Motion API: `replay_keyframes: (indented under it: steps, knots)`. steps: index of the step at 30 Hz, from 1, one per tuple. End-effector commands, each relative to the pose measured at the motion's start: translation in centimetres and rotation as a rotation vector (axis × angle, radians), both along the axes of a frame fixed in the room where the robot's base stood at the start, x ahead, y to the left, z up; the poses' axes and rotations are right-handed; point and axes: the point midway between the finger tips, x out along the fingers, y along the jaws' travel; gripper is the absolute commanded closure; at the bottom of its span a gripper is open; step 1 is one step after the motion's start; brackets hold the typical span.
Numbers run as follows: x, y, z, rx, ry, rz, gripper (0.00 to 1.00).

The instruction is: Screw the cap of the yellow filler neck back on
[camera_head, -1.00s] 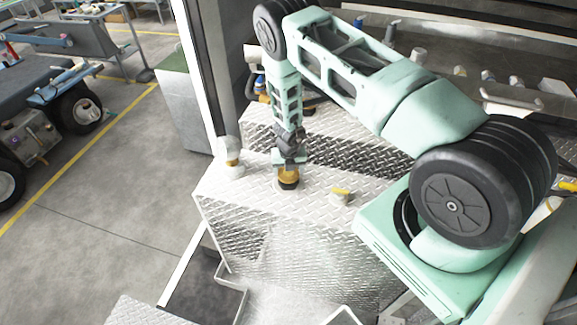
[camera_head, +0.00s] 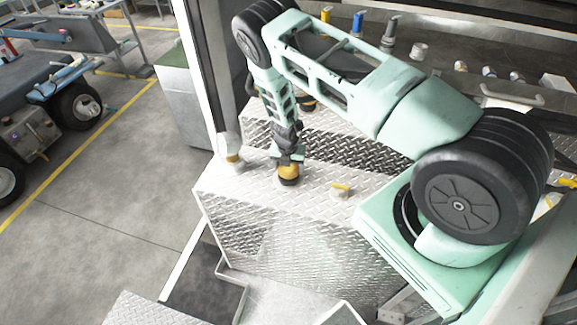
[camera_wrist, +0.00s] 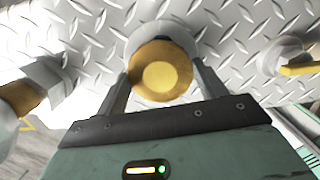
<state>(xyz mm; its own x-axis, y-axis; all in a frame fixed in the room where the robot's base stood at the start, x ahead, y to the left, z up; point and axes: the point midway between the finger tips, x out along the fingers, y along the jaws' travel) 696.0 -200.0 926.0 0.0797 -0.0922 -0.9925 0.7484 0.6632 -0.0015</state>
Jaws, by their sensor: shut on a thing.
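The yellow cap (camera_head: 289,171) is at the filler neck on top of the diamond-plate tank (camera_head: 240,190). My gripper (camera_head: 289,160) points down on it from above. In the wrist view the round yellow cap (camera_wrist: 160,74) sits between my two fingers, one on each side, and my gripper (camera_wrist: 162,82) is shut on it. A pale ring, likely of the filler neck (camera_wrist: 150,33), shows behind the cap. A dark band shows under the cap in the head view. Whether the threads are engaged is hidden.
A small fitting with a yellow lever (camera_head: 340,190) stands right of the cap. A pale elbow fitting with a yellow-brown collar (camera_head: 231,152) stands to the left, near a dark upright post. Several bottles and fittings line the shelf behind my arm.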

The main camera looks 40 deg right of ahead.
Motion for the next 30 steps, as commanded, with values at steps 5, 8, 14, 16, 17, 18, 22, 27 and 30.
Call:
replay_keyframes:
  steps: [5, 8, 14, 16, 17, 18, 22, 27, 30]
  knots:
    - [-0.1, 0.1, -0.1, 0.003, 0.002, -0.012, 0.55]
    - [-0.1, 0.1, -0.1, 0.002, 0.002, -0.011, 0.16]
    - [0.0, 0.1, 0.0, 0.002, 0.001, -0.011, 0.04]
    - [0.0, 0.0, 0.0, 0.002, 0.001, -0.010, 0.00]
    - [0.0, 0.0, 0.0, 0.002, 0.001, -0.010, 0.00]
    - [0.0, 0.0, 0.0, 0.001, 0.000, -0.010, 0.00]
    - [0.0, 0.0, 0.0, 0.001, 0.000, -0.010, 0.00]
    - [0.1, 0.0, 0.8, 0.000, -0.002, -0.011, 0.00]
    - [0.1, 0.0, 1.6, 0.000, -0.002, -0.011, 0.00]
